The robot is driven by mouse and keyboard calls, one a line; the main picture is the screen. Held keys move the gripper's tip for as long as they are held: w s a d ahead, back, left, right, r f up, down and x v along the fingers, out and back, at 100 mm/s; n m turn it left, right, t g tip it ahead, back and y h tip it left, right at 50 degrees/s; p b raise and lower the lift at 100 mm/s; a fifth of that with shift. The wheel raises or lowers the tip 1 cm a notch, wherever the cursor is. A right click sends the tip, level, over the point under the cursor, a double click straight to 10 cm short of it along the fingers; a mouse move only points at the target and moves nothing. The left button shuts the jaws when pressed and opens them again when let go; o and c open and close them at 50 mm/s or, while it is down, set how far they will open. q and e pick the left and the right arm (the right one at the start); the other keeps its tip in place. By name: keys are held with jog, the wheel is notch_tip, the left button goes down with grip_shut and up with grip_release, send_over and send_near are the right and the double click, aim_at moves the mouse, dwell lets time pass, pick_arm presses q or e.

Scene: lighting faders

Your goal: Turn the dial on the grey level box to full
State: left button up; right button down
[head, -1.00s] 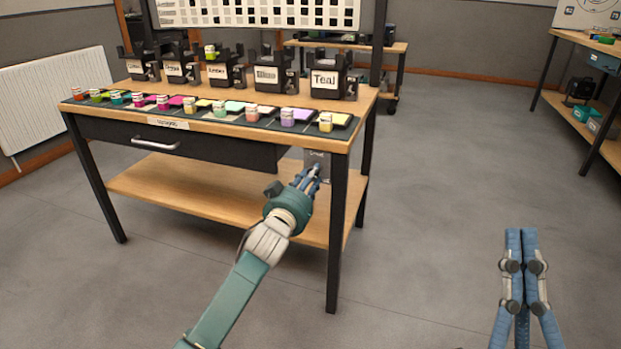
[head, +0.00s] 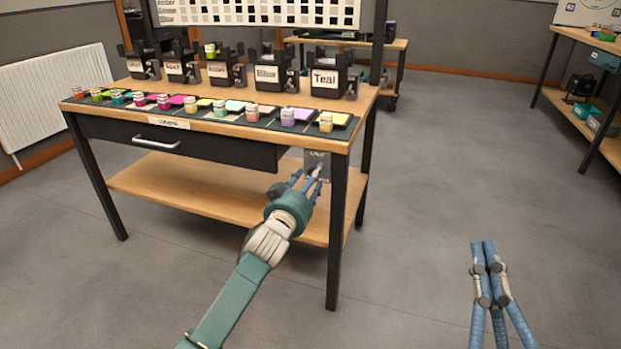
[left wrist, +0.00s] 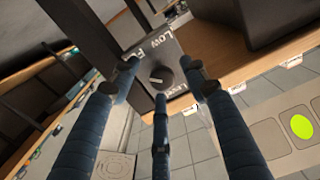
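The grey level box (head: 317,160) hangs under the front right corner of the wooden workbench. In the left wrist view its face (left wrist: 152,52) carries the word LOW and a partly covered letter F. Its round black dial (left wrist: 160,78) sits in the middle of the face; I cannot tell exactly where it points. My left gripper (head: 309,177) is in front of the box. In the left wrist view its fingers (left wrist: 161,75) are spread around the dial with gaps beside it. My right gripper (head: 484,243) is shut and empty, over the floor at the right.
The workbench (head: 230,195) has a black drawer (head: 190,148) left of the box and a front right leg (head: 335,240) close to my left gripper. Labelled black holders, Teal (head: 325,78) among them, and several small jars stand on top. The floor at right is clear.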

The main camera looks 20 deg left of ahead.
pick_arm(q)
jog(key=shift+r, duration=0.15)
jog(key=s, duration=1.2)
jog(key=shift+a, duration=0.25)
